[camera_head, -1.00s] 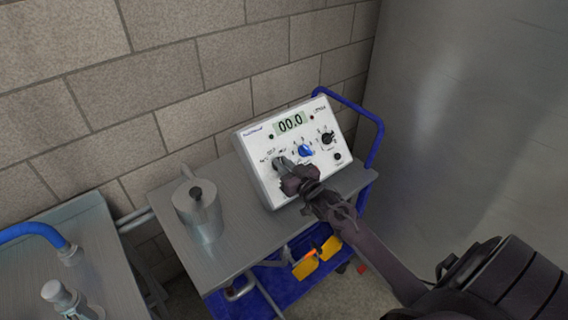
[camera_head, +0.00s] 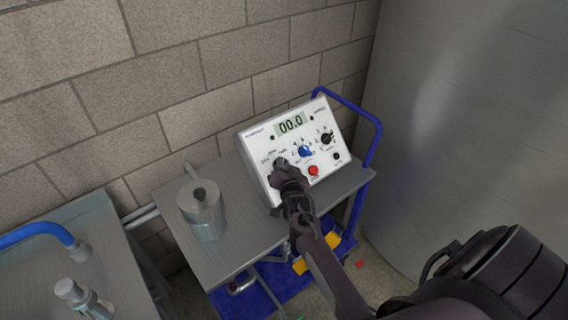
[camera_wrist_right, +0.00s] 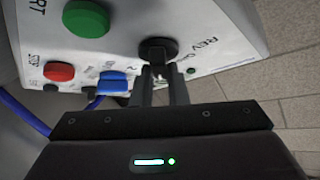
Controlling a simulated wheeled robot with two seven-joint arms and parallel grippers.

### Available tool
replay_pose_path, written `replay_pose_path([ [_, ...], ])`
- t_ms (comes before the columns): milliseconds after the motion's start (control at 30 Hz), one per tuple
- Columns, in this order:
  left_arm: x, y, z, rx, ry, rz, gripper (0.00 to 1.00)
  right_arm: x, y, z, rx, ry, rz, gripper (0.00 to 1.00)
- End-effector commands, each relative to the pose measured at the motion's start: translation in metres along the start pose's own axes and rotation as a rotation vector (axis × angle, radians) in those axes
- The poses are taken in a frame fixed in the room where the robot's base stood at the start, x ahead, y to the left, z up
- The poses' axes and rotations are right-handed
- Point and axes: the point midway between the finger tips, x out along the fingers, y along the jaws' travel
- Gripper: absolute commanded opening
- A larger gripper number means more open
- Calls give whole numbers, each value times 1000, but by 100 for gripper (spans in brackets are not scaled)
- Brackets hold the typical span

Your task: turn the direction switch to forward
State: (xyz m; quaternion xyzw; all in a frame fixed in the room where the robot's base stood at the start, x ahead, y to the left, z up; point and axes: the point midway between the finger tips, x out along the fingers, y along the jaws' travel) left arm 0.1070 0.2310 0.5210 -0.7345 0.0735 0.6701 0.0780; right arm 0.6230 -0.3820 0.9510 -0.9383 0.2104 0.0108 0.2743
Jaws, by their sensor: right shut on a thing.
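The white control box (camera_head: 318,118) with a "00.0" display stands on a grey cart top. The direction switch is the black knob (camera_wrist_right: 158,50) at the panel's left side, with "REV" lettering beside it in the right wrist view. My right gripper (camera_head: 283,168) is at this knob, its fingers (camera_wrist_right: 158,80) shut on the switch. In the head view the gripper and arm hide most of the switch. Which way the switch points is hard to tell. My left gripper is not in view.
A red stop button (camera_wrist_right: 59,72), a green start button (camera_wrist_right: 86,20) and a blue knob (camera_head: 305,151) lie close to my right gripper. A metal canister (camera_head: 202,210) stands on the cart (camera_head: 240,253) left of the box. A brick wall is behind, a large tank right.

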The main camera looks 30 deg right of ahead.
Motion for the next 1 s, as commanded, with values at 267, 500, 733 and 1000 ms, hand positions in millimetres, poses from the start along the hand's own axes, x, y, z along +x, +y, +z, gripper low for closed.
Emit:
replay_pose_path([
  [267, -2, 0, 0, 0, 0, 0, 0, 0, 0, 1, 33, -2, 29, 0],
  [500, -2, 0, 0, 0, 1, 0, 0, 0, 0, 1, 35, -2, 31, 0],
  [733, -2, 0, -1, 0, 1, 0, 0, 0, 0, 1, 34, -2, 31, 29],
  [1000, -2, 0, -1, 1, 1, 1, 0, 0, 0, 0, 33, 0, 30, 35],
])
